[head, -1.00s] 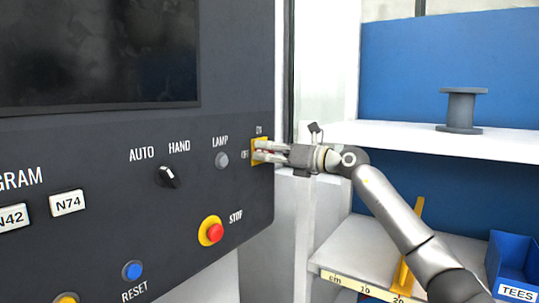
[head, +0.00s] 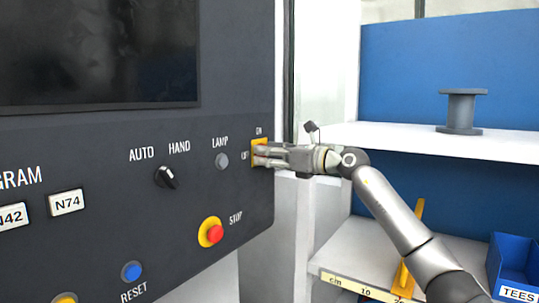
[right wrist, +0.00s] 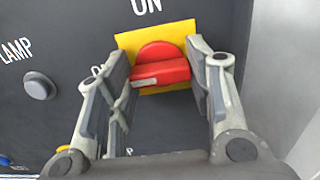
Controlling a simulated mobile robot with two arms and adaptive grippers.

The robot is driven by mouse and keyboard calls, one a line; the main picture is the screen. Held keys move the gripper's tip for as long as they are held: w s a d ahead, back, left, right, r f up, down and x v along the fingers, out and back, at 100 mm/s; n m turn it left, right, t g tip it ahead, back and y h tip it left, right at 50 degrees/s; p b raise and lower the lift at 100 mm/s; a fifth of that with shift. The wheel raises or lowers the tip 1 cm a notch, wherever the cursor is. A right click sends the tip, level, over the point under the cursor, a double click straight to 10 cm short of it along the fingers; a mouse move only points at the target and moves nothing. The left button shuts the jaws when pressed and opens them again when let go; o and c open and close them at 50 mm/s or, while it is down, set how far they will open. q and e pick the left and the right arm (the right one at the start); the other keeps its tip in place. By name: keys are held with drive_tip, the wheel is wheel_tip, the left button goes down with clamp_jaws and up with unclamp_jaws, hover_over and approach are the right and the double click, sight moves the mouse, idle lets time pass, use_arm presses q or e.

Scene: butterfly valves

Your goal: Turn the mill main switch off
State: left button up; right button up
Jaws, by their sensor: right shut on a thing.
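The main switch (right wrist: 162,73) is a red rotary handle on a yellow plate (right wrist: 128,42), at the right edge of the dark control panel. The handle's bar lies roughly level in the right wrist view. "ON" stands above the plate; the "OFF" label at its left is partly hidden by a finger. My right gripper (head: 262,154) is at the switch, its fingers on either side of the red handle and shut on it. In the head view the fingers hide most of the handle. My left gripper is not in view.
The panel (head: 110,135) also has an AUTO/HAND selector (head: 167,176), a grey lamp button (head: 222,161), a red stop button (head: 214,233) and a blue reset button (head: 132,271). A shelf (head: 400,133) with a grey spool (head: 461,112) and a blue bin (head: 516,262) stand at the right.

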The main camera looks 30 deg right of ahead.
drive_tip(key=shift+f, duration=0.15)
drive_tip(key=o, duration=1)
drive_tip(key=shift+v, duration=6.05)
